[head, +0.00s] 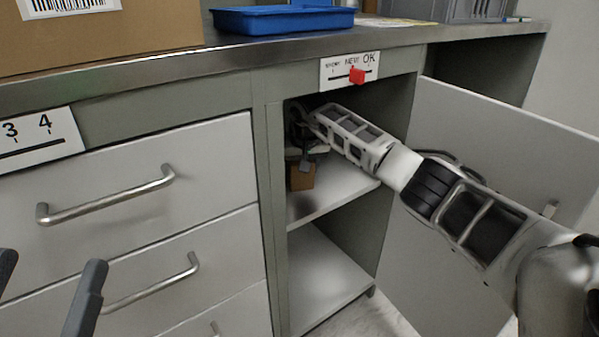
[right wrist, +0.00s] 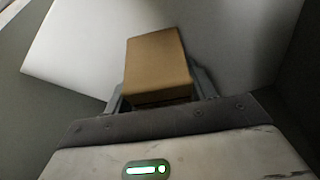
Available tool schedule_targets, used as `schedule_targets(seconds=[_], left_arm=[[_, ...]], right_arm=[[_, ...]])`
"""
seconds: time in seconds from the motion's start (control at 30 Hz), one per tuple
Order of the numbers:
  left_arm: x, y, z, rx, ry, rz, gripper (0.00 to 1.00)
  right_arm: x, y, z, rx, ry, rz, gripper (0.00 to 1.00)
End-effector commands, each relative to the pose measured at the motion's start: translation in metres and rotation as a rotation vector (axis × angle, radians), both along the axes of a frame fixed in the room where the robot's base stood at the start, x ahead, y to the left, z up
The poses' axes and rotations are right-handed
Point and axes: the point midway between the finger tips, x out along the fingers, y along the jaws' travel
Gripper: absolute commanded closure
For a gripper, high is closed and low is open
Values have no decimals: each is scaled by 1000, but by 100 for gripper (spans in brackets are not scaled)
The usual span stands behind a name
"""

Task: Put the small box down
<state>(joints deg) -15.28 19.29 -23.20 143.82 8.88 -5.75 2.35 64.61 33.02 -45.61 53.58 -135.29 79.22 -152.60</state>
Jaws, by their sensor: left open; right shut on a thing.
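The small brown box (head: 302,177) is inside the open cabinet, just over or on the upper shelf (head: 335,188). I cannot tell whether it touches the shelf. My right gripper (head: 306,160) reaches into the cabinet from the right and is shut on the box. In the right wrist view the small box (right wrist: 157,62) sits between the fingers of my right gripper (right wrist: 158,88), with a pale surface behind it. My left gripper (head: 45,290) shows only its fingers at the lower left; it is open and empty, in front of the drawers.
The cabinet door (head: 540,150) stands open at the right, behind my right arm. The cabinet's side walls are close to my gripper. The lower shelf (head: 322,285) is bare. A blue tray (head: 283,20) and a large cardboard box (head: 100,38) stand on the counter. Drawers with handles (head: 105,213) are at left.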

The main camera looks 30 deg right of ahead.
Motion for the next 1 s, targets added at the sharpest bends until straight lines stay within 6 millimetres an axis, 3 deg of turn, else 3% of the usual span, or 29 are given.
schedule_targets(seconds=[0.37,0.4,0.47,0.83,0.97,1.0], left_arm=[[0,0,1,3,-10,1,22],[0,0,2,3,-13,1,22],[0,0,2,3,-12,2,22],[0,0,5,1,-6,-2,22],[2,0,-15,-41,183,-14,22],[2,0,-21,-48,212,-17,22]], right_arm=[[0,0,-2,-1,-2,1,77],[0,0,-2,-1,-1,1,36],[0,0,-2,0,0,1,22],[0,0,4,1,-1,0,22],[-5,1,19,-2,-1,1,22],[-10,2,15,-3,1,3,22]])
